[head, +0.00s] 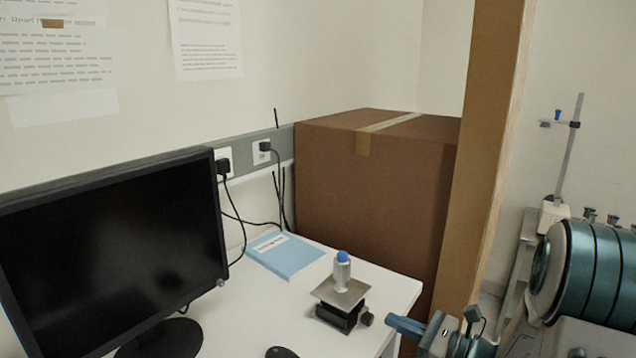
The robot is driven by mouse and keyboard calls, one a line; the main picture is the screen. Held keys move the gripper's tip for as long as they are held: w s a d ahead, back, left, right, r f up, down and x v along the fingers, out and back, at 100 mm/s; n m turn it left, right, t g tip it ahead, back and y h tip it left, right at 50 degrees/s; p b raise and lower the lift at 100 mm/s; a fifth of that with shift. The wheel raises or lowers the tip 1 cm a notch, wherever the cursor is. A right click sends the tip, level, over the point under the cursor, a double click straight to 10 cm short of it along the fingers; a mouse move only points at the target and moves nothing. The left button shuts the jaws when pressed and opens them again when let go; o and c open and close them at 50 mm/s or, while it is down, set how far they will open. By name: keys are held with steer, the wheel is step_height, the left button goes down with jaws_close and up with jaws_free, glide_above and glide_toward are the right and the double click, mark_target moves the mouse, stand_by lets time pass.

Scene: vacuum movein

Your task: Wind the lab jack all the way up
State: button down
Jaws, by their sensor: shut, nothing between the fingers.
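The lab jack (336,315) stands on the white desk near its right front corner. It looks low, with its metal top plate (326,291) close above the black body. A small clear bottle with a blue cap (342,271) stands upright on the plate. The jack's dark knob (366,318) is on its right side. My gripper (388,321), with blue fingers, is just right of the knob, pointing at it. Its fingers are shut with nothing between them. A small gap shows between fingertips and knob, but I cannot judge depth.
A black monitor (110,255) fills the left of the desk (395,283). A blue book (284,255) lies behind the jack, a dark mouse (282,352) in front. A large cardboard box (375,190) and a wooden post (480,170) stand behind. Teal banded equipment (585,270) is at the right.

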steer(key=shift+x, duration=2.1)
steer(key=shift+f, duration=0.25)
steer(key=shift+w+d+f, duration=0.1)
steer(key=shift+w+d, duration=0.05)
steer(key=shift+w+d+r+p, duration=0.1)
steer(key=shift+r+p, duration=0.2)
steer(key=shift+r, duration=0.15)
steer(key=shift+v, duration=2.95)
